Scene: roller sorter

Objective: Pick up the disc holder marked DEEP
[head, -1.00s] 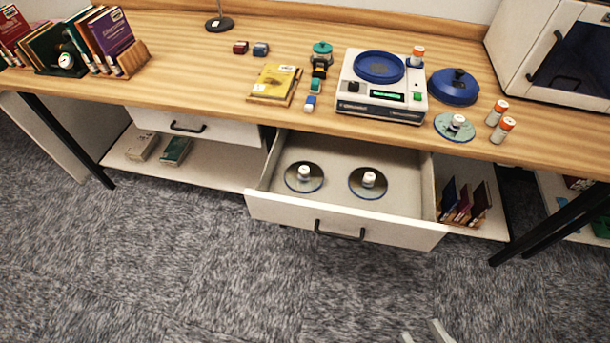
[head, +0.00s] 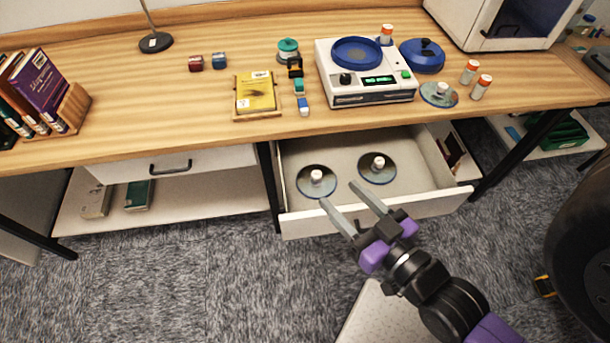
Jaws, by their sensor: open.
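Two disc holders lie in the open drawer (head: 345,152), each a flat shiny disc with a white knob in its middle. The left disc holder (head: 303,182) is near the drawer's left front, and the right disc holder (head: 385,172) is farther back. A third disc holder (head: 432,98) with a similar knob lies on the desk, right of the white machine. I cannot read any marking on them, so I cannot tell which is DEEP. My gripper (head: 340,194) is open and empty, with its fingers over the drawer's front, between and near the two drawer discs. It appears above them, not touching.
The drawer's walls and front panel (head: 430,206) surround the discs. On the desk are a white machine (head: 368,94), a blue round lid (head: 422,56), orange-capped bottles (head: 469,72) and a yellow book (head: 256,92). A dark rounded object (head: 585,240) stands at right.

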